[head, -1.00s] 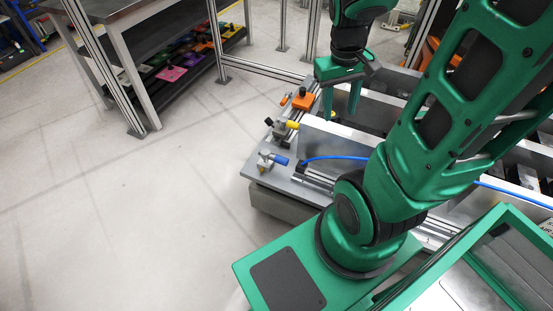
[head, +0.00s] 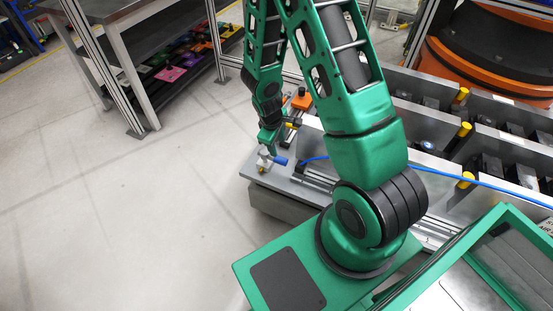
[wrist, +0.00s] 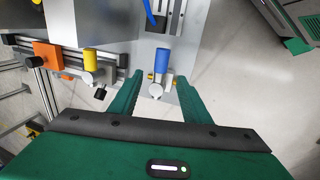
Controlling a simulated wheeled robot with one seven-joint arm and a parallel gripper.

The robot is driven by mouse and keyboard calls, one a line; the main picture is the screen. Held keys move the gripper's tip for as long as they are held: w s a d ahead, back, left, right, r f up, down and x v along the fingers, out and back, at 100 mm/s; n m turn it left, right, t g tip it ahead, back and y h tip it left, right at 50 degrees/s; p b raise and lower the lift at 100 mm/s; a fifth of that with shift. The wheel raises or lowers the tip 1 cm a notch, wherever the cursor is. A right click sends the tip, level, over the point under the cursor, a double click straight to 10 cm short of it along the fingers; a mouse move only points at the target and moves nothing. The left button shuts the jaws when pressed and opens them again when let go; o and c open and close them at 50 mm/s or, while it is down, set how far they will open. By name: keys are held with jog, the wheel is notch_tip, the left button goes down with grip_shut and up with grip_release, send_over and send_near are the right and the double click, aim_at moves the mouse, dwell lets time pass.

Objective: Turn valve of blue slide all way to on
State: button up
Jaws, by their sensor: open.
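The blue-handled valve (wrist: 162,58) shows in the wrist view between my open fingers. Its silver body (wrist: 156,91) lies just below the handle there, with small brass parts at its sides. My gripper (wrist: 160,76) is open, with one green finger on each side of the valve; I cannot tell whether either finger touches it. In the head view, my gripper (head: 269,143) points down just above and behind the valve, whose blue handle (head: 281,160) points right. The fingers partly overlap there, so the exact gap is hidden.
A yellow-handled valve (wrist: 90,60) and an orange block (wrist: 47,56) sit to the left in the wrist view. A blue hose (head: 335,157) runs right from near the blue valve along metal rails. The floor (head: 150,220) left of the plate is clear.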

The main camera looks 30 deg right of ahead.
aim_at(277, 159)
jog(key=shift+a+x, duration=0.2)
jog(key=shift+x, duration=2.7)
jog(key=shift+a+x, duration=0.2)
jog(key=shift+x, duration=2.7)
jog(key=shift+f, duration=0.1)
grip_shut()
jog(key=shift+a, duration=0.25)
jog(key=shift+w, duration=0.1)
